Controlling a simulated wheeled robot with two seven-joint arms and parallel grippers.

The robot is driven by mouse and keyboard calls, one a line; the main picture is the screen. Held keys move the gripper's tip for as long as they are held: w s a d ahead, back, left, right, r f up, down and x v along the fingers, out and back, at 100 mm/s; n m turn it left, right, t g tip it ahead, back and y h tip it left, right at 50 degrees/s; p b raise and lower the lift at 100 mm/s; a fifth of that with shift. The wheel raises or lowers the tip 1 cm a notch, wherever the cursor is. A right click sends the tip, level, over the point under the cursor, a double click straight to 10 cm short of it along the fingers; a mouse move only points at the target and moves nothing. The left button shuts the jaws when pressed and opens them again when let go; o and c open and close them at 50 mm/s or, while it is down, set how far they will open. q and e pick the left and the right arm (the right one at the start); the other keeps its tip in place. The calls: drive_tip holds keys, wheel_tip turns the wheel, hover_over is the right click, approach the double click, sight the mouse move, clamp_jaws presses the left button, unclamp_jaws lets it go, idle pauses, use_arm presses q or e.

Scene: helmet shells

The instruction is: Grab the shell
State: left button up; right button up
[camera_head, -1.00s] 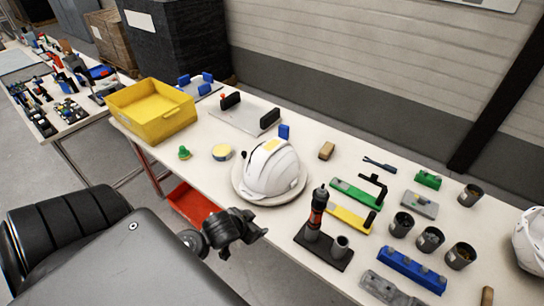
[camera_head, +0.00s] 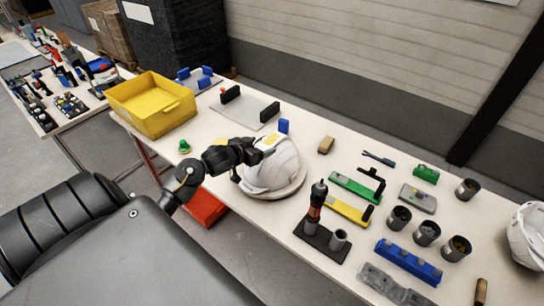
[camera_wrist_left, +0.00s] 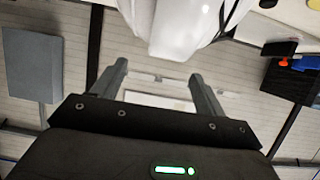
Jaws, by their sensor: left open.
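The white helmet shell (camera_head: 273,168) sits on a round pale base (camera_head: 291,190) on the long table. My left gripper (camera_head: 262,150) is at the upper left side of the shell in the head view, its fingers close to the shell. In the left wrist view the shell (camera_wrist_left: 180,25) fills the top middle, beyond the two spread fingers of my left gripper (camera_wrist_left: 158,85). The gap between the fingers looks empty. I cannot tell whether a finger touches the shell. My right gripper is not in view.
A yellow bin (camera_head: 152,104) stands at the table's left. A black stand with a red-and-black tool (camera_head: 316,200) is right of the shell. Several dark cups (camera_head: 427,232), a blue block (camera_head: 408,262) and another white helmet (camera_head: 527,236) lie farther right. A red bin (camera_head: 206,208) is below the table.

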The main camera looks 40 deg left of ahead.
sight(270, 141)
use_arm(q)
drive_tip(key=shift+w+f, duration=0.25)
drive_tip(key=shift+w, duration=0.45)
drive_tip(key=shift+w+a+p, duration=0.15)
drive_tip(key=shift+w+p, duration=0.25)
drive_tip(key=x, duration=0.1)
drive_tip(key=p+x, duration=0.1)
drive_tip(key=x, duration=0.1)
drive_tip(key=shift+w+a+f, duration=0.2)
drive_tip(key=shift+w+f, duration=0.3)
drive_tip(key=shift+w, duration=0.1)
drive_tip(key=shift+s, duration=0.1)
clamp_jaws()
